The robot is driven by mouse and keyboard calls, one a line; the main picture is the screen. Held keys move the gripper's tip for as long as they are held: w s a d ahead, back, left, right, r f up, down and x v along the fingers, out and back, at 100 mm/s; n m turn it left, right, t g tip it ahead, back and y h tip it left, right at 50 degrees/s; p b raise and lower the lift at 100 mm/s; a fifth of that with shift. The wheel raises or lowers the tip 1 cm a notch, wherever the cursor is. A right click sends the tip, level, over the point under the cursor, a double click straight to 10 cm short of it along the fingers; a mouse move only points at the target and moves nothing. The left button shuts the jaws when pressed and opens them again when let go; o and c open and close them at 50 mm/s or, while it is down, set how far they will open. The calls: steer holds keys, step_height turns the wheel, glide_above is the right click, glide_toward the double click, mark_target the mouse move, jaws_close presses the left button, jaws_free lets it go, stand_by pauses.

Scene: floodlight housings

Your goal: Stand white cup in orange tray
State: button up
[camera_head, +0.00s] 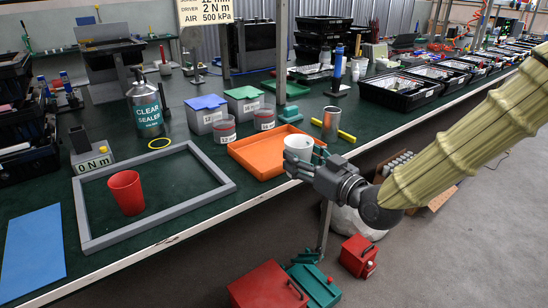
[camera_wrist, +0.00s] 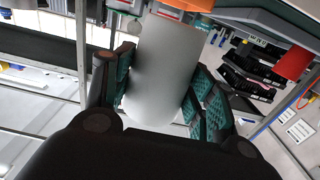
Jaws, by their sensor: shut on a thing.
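The white cup (camera_head: 298,148) is held by my gripper (camera_head: 307,161) at the right part of the orange tray in the head view. The cup also fills the middle of the wrist view (camera_wrist: 158,75), between my two green-padded fingers (camera_wrist: 160,95). The gripper is shut on the cup's sides. The orange tray (camera_head: 258,160) lies on the green bench top near the front edge, and its left part shows bare. The cup looks upright in the head view. I cannot tell whether its base touches the tray floor, since the gripper and cup hide that part.
A metal cylinder (camera_head: 330,122) and a yellow bar (camera_head: 346,136) are right of the tray. Lidded bins (camera_head: 207,115) stand behind it. A grey frame (camera_head: 215,180) with a red cup (camera_head: 126,192) inside lies left. Red and green toolboxes (camera_head: 266,288) stand on the floor below.

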steer(key=x, duration=0.5)
steer(key=f+b+x, duration=0.1)
steer(key=x, duration=0.4)
steer(key=d+x, duration=0.1)
steer(key=x, duration=0.4)
steer(key=shift+w+f+b, duration=0.3)
steer(key=shift+w+b, duration=0.1)
steer(key=shift+w, duration=0.1)
steer(key=shift+w+f+b, duration=0.15)
steer(key=shift+f+b, duration=0.35)
steer(key=shift+f, duration=1.2)
steer(key=shift+f, duration=0.15)
steer(key=o, duration=0.9)
steer(key=shift+d, duration=0.1)
steer(key=p+v, duration=0.1)
steer(key=v, duration=1.1)
